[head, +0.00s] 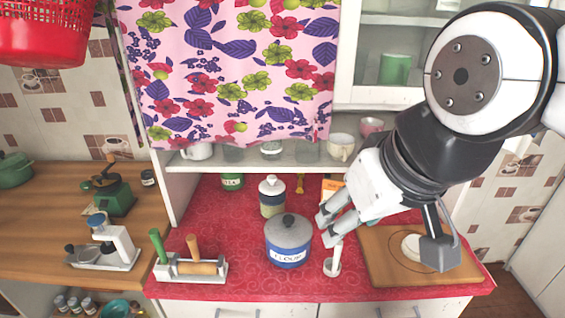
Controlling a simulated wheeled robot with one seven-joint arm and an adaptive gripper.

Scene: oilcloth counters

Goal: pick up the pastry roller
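What looks like the pastry roller (198,268) is a light wooden cylinder with an upright wooden handle. It rests in a pale metal stand (222,273) at the front left of the red counter. A green-handled tool (158,245) stands in the same stand, to its left. My gripper (325,231) is well to the right of the roller, above the counter beside the flour pot. Its two grey fingers are apart, with nothing visible between them. A white upright tool with a round base (333,266) stands just below the fingertips; whether they touch it is unclear.
A blue and grey flour pot (288,242) stands between my gripper and the roller. A lidded jar (272,197) is behind it. A wooden board (385,270) lies at right. A floral curtain (235,70) hangs above. Red counter is clear between stand and pot.

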